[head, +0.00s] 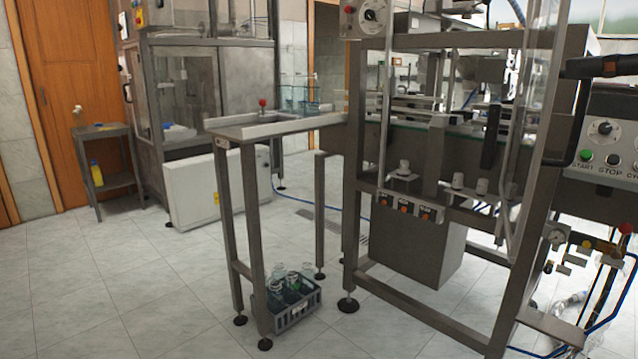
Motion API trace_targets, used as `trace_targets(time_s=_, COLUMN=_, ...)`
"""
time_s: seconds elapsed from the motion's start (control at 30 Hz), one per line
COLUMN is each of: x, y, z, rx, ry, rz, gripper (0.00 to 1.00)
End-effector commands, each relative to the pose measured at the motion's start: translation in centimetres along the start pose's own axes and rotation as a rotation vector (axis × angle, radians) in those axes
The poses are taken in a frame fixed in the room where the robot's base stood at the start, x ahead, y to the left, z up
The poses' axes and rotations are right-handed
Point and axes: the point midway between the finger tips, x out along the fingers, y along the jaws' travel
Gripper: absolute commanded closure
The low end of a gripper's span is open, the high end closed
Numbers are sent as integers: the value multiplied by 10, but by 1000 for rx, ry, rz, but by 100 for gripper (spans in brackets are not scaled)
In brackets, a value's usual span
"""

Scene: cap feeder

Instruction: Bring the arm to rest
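My arm and my gripper do not show in the head view, so whether the gripper is open or shut is hidden. The cap feeder machine (352,240) stands at the centre right, a steel frame with clear upright panels. A steel side table (265,128) joins its left side. Small pale caps or cups (404,168) sit on the machine's front ledge.
A dark crate with several glass bottles (290,318) stands on the floor by the table legs. A control panel (606,135) is at the right. A small trolley (112,180) stands at the back left. The tiled floor (120,290) at the left is clear.

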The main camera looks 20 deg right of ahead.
Motion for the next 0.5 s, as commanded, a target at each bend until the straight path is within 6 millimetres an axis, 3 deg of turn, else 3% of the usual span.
trace_targets(time_s=0.03, x=11, y=-15, z=-22, rx=-17, ry=-34, rz=-22, gripper=61)
trace_targets(time_s=0.2, x=47, y=-64, z=-57, rx=-54, ry=-133, rz=-72, gripper=61)
trace_targets(time_s=0.5, x=107, y=-149, z=-82, rx=-88, ry=-340, rz=-138, gripper=61)
